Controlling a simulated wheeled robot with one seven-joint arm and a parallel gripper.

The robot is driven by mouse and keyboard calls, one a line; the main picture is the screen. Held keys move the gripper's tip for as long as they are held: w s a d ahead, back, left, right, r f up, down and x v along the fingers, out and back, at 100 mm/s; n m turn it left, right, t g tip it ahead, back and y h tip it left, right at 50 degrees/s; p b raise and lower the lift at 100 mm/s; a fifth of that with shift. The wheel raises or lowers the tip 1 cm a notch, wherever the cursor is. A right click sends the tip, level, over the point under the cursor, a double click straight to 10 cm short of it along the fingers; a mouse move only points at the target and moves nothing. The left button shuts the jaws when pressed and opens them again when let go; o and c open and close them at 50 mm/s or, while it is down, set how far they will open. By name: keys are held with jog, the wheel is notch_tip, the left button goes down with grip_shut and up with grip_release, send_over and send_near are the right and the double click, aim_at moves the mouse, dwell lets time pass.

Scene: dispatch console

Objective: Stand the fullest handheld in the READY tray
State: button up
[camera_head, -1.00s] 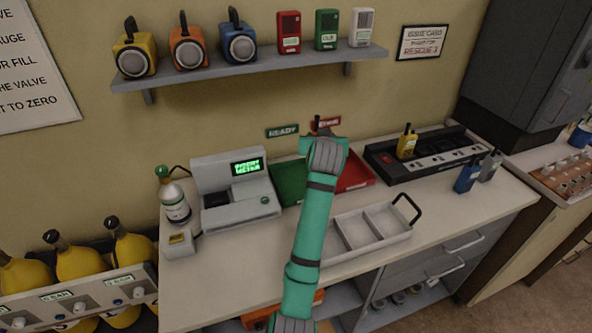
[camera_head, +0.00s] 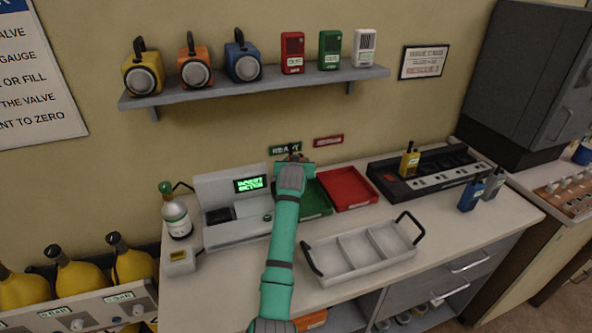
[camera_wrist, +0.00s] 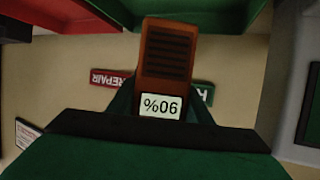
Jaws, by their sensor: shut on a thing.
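My gripper (camera_head: 294,168) is shut on an orange handheld (camera_wrist: 165,60), whose display reads 90%, upside down in the wrist view. In the head view my gripper hides nearly all of this handheld. The gripper is above the green tray (camera_head: 318,205) under the READY sign (camera_head: 285,149). The tray's green also shows at the top of the wrist view (camera_wrist: 215,14). I cannot tell whether the handheld touches the tray. A yellow handheld (camera_head: 409,162) stands in the black charger (camera_head: 405,186). A blue handheld (camera_head: 470,196) and a grey handheld (camera_head: 492,184) stand on the counter.
The red tray (camera_head: 348,189) adjoins the green tray on the right, below the REPAIR sign (camera_head: 328,141). A grey tester (camera_head: 238,232) with a green screen stands left. A divided white tray (camera_head: 362,252) lies in front. A shelf (camera_head: 250,89) hangs above.

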jog(key=shift+w+a+f, duration=0.1)
jog(key=shift+w+f, duration=0.05)
jog(key=shift+f, duration=1.5)
jog(key=o, duration=1.3)
jog(key=shift+f, duration=0.15)
jog(key=shift+c, duration=0.2)
jog(key=d+v, duration=0.1)
jog(key=v, duration=1.1)
jog(key=shift+a, duration=0.45)
